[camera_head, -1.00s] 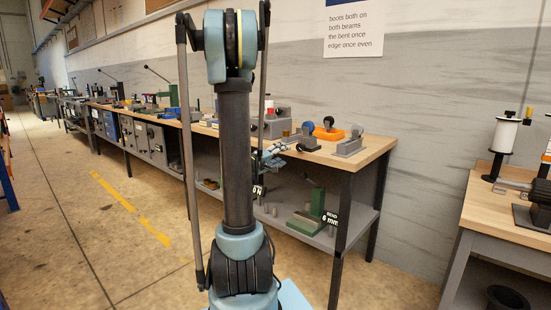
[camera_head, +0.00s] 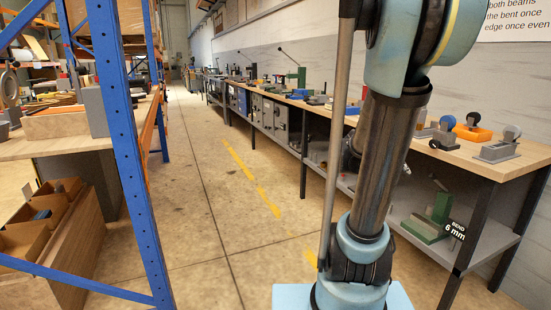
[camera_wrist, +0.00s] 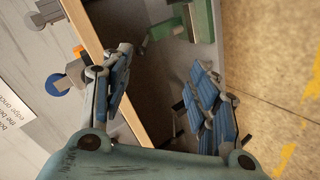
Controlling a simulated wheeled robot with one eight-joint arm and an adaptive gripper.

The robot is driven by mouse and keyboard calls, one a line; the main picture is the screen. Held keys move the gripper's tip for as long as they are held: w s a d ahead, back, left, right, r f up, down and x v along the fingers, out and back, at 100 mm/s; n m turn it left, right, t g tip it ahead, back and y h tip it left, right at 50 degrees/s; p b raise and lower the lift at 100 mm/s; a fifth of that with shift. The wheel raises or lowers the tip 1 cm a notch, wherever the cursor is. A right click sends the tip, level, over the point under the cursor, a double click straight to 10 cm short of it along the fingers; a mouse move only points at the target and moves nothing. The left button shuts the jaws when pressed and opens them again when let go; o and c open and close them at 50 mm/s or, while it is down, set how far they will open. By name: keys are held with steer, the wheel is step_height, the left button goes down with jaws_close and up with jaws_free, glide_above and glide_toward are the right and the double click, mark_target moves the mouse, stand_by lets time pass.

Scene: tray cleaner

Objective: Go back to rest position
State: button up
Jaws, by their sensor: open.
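My gripper (camera_wrist: 160,105) shows in the wrist view with its two blue-padded fingers spread apart and nothing between them. Past the fingers lie the edge of the long wooden workbench and its lower shelf, both seen tilted. In the head view my arm stands upright at the right of centre, in front of the workbench (camera_head: 460,160). The gripper itself is hidden or too unclear to make out there.
A blue-framed rack (camera_head: 118,130) stands at the left, with brown bins (camera_head: 62,190) low behind its post. A green bending tool (camera_head: 430,220) sits on the bench's lower shelf. The aisle floor (camera_head: 210,190) between rack and bench is clear.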

steer(key=s+a+f+g+y, duration=0.1)
steer(key=s+a+f+y, duration=0.2)
steer(key=s+a, duration=0.2)
steer(key=s+a+f+n+y, duration=0.1)
steer(key=s+a+f+y, duration=0.2)
steer(key=s+a, duration=0.3)
steer(key=s+a+f+g+y, duration=0.1)
steer(key=s+a+f+y, duration=0.3)
steer(key=a, duration=0.9)
steer(key=shift+s+g+y, duration=0.3)
steer(key=shift+s, duration=0.9)
